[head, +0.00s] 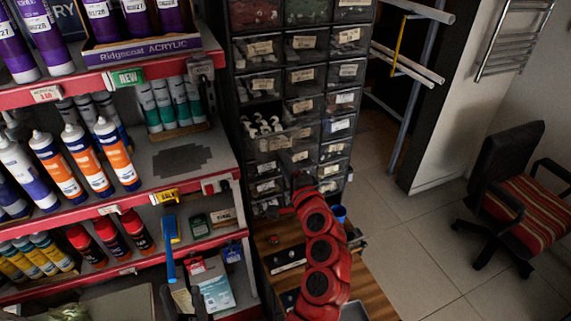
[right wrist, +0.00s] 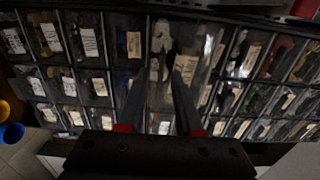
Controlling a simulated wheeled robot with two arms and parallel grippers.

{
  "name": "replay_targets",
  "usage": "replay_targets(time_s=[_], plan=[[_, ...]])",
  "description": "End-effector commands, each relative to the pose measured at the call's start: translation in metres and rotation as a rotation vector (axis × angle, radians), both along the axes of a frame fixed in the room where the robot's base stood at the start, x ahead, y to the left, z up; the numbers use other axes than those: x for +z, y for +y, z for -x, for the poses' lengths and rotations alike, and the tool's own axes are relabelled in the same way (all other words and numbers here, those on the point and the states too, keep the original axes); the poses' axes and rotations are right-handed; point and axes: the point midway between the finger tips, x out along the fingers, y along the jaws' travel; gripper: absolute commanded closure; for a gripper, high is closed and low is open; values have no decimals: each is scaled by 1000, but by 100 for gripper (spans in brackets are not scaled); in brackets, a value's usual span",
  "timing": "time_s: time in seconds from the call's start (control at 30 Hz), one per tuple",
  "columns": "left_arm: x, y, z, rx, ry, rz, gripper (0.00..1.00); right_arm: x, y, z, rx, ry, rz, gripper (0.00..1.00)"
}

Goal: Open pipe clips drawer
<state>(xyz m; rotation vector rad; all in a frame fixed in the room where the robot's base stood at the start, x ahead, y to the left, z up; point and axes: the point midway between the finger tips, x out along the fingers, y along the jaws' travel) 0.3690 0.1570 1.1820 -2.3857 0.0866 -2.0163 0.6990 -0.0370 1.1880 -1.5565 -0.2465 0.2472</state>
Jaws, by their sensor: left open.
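The drawer cabinet (head: 307,108) stands in the middle of the head view, with rows of small labelled drawers. One drawer with white clips (head: 262,124) stands out from the front, its contents showing from above. White clips (right wrist: 160,38) also show beyond my fingers in the right wrist view. My red right arm reaches up to the cabinet, and its gripper (right wrist: 158,80) is at the drawer fronts with fingers apart. Whether they touch or grip a drawer front is unclear.
Red-edged shelves (head: 185,160) with tubes and bottles fill the left side. A wooden counter (head: 372,283) and a blue cup (head: 339,212) are below the cabinet. A chair (head: 518,190) stands at the right, with free tiled floor (head: 415,235) between.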

Motion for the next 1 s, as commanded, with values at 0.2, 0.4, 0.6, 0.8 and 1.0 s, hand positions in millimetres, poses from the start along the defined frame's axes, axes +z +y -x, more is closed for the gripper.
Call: replay_targets(time_s=[0.2, 0.4, 0.6, 0.8, 1.0], plan=[[-5, 0, 0, 0, 0, 0, 50, -1, -2, 10, 0, -3, -2, 66], [-14, 0, 0, 0, 0, 0, 50, -2, -13, 39, -3, -2, -2, 66], [9, 0, 0, 0, 0, 0, 50, 5, -24, 70, -2, 10, 3, 66], [43, 0, 0, 0, 0, 0, 50, 7, -34, 99, -4, 4, 7, 66], [72, 0, 0, 0, 0, 0, 50, 5, -43, 128, -3, 5, 6, 66]])
